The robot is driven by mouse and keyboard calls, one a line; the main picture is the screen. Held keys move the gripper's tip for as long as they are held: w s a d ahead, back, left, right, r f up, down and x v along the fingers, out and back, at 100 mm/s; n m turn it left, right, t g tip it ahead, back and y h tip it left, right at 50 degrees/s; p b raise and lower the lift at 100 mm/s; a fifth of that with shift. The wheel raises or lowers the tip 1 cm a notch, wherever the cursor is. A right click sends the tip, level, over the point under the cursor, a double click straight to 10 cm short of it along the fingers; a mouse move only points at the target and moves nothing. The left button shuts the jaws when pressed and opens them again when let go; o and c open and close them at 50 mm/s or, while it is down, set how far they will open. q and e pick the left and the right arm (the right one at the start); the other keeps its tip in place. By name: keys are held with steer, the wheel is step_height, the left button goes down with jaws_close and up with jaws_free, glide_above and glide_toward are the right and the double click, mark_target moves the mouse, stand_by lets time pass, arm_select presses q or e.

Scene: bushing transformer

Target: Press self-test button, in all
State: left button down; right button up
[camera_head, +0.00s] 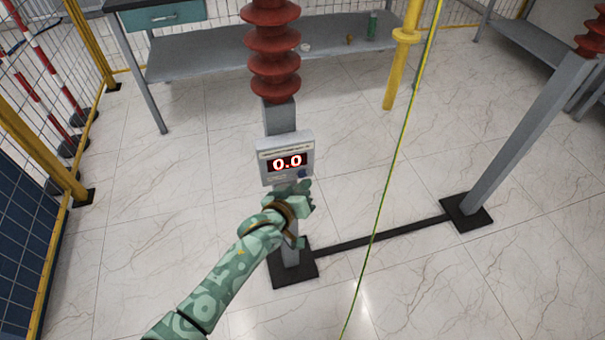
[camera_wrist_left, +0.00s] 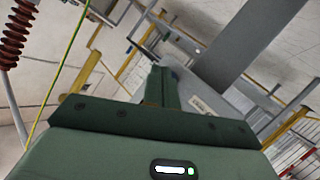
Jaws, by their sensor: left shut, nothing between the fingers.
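A light grey meter box (camera_head: 273,152) is fixed to a grey post below a red ribbed bushing (camera_head: 272,50). Its dark display reads 0.0 in red. A blue round button (camera_head: 302,172) shows at the lower right of its front. My left gripper (camera_head: 301,187) is shut and empty just below the button, overlapping the lower edge of the box in the head view. I cannot tell whether it touches the box. In the left wrist view the shut fingers (camera_wrist_left: 162,78) point towards a grey surface, with a small bluish patch beside their tips. My right gripper is not in view.
A yellow-green cable (camera_head: 388,190) hangs to the right of the post. A second grey post (camera_head: 520,135) stands further right, joined by a dark floor bar (camera_head: 380,235). A workbench (camera_head: 210,55) stands behind, yellow-framed fencing at left. The tiled floor is mostly clear.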

arm_select(q)
steer(key=shift+s, duration=0.15)
steer(key=shift+s+d, duration=0.1)
steer(key=s, duration=0.1)
steer(key=s+d+p, duration=0.1)
steer(key=s, duration=0.1)
steer(key=s+p, duration=0.1)
steer(key=shift+s+d, duration=0.25)
steer(key=shift+s, duration=0.05)
stand_by(0.9)
